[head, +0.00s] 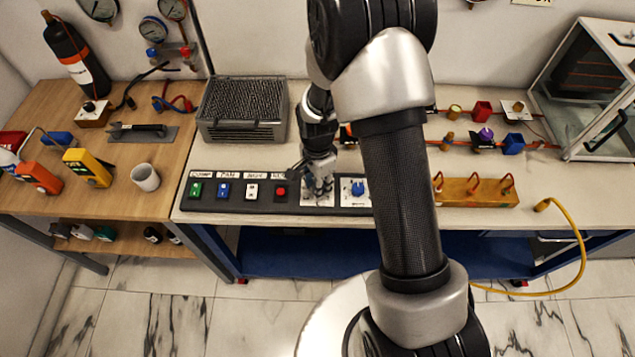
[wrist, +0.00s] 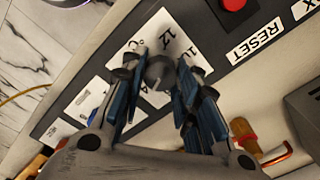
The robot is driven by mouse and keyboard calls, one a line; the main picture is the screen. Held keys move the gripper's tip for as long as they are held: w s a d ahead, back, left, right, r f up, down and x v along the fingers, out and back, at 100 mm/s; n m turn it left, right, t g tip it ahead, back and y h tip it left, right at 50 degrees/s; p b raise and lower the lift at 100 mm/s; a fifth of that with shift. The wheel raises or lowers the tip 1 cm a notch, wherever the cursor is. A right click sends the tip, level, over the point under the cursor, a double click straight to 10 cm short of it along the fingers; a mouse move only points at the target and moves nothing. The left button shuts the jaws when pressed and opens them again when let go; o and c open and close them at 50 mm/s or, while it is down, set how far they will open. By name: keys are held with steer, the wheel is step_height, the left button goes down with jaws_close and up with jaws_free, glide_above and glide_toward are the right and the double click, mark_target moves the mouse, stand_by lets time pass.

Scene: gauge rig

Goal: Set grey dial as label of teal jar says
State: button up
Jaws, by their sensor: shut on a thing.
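The grey dial (wrist: 160,71) sits on a white plate with printed numbers, partly covered by my fingers, on the black control panel. My gripper (head: 319,188) is down at this plate in the head view. In the wrist view my gripper (wrist: 161,68) has a finger on each side of the grey dial and is shut on it. The dial's pointer and most of its scale are hidden or too small to read. I cannot make out a teal jar or its label in either view.
Left of the gripper on the panel are a red button (head: 281,192) and green, blue and white switches. A blue dial (head: 357,188) is close on the right. A grey mesh-topped box (head: 243,110) stands behind. My arm hides part of the bench.

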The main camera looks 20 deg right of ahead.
steer(key=shift+m, duration=0.6)
steer(key=o, duration=1.1)
steer(key=shift+c, duration=0.2)
step_height(320, 180, up, 12)
stand_by(0.3)
